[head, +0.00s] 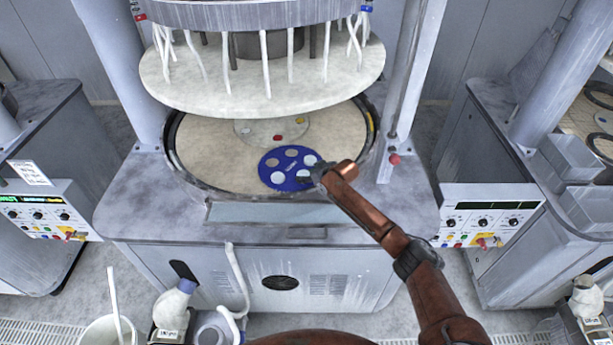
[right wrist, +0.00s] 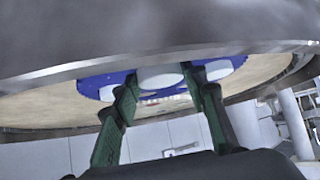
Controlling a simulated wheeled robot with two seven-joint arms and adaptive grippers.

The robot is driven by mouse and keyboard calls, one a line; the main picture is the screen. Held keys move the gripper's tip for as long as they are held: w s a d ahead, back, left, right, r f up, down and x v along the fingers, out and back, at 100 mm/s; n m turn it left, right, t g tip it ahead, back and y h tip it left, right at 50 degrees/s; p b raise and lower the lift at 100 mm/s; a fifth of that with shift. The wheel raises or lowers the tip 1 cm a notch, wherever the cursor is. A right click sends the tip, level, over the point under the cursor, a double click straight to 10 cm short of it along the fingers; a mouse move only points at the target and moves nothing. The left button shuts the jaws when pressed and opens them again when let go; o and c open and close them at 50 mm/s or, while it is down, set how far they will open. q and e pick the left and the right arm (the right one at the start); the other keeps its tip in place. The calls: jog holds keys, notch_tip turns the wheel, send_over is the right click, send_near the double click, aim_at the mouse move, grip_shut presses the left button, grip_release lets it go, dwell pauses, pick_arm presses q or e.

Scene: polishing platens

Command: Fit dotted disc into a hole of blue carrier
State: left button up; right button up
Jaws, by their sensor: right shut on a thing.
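The round blue carrier (head: 289,166) lies on the beige lower platen, near its front edge. Some of its holes look white, as if filled by discs, and others show beige. My right gripper (head: 318,172) is at the carrier's right edge. In the right wrist view, its two green fingers stand either side of a whitish disc (right wrist: 162,79), shut on it, close to the blue carrier (right wrist: 94,84). Dots on this disc cannot be made out, nor whether it sits in a hole. Other pale discs show beside the fingers. My left gripper is not in view.
The lower platen (head: 215,155) has a raised rim around it. The upper platen (head: 215,85) hangs above, with white hoses. A grey post (head: 405,90) stands right of the platen. A bucket (head: 108,332) and bottles are on the floor in front.

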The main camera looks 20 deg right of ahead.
jog(key=shift+f, duration=0.25)
